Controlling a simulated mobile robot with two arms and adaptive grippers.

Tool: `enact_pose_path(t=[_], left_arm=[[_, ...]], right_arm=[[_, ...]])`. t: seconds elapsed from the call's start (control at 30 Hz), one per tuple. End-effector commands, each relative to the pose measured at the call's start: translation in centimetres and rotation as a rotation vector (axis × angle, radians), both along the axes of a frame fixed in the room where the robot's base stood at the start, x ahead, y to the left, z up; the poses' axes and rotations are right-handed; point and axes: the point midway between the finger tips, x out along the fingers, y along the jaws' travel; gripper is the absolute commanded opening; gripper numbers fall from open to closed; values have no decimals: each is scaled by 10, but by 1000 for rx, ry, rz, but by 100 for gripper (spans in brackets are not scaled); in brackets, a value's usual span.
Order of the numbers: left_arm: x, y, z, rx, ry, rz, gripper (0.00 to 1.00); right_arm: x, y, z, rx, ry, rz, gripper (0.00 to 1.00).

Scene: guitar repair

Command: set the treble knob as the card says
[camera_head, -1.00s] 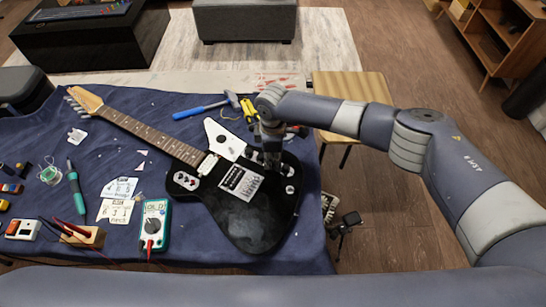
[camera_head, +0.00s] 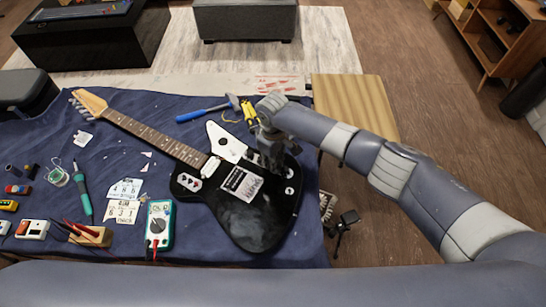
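A black electric guitar (camera_head: 262,228) with a white pickguard lies on the blue cloth, its neck pointing to the upper left. Small knobs (camera_head: 289,190) show near the right edge of its body. My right gripper (camera_head: 275,168) points down at the body beside these knobs; its fingertips are small and partly hidden, so I cannot tell whether it touches a knob. Two cards with printed numbers (camera_head: 122,211) lie left of the guitar; I cannot read a knob setting on them with certainty. My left gripper is not in view.
A hammer (camera_head: 205,110) with a blue handle lies above the neck. A wooden block with red leads (camera_head: 92,236) and small parts are at the left. A wooden stool (camera_head: 350,100) is beyond the table's right side.

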Motion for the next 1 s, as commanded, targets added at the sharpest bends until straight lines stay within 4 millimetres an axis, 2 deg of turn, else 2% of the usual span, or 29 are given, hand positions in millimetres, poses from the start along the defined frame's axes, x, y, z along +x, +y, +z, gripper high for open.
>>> enact_pose_path(t=[0.4, 0.97, 1.0], left_arm=[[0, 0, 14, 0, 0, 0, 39], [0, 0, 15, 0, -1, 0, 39], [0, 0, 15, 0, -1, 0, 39]], right_arm=[[0, 0, 1, -2, 0, -197, 0], [0, -1, 0, -2, 0, -224, 0], [0, -1, 0, -2, 0, -224, 26]])
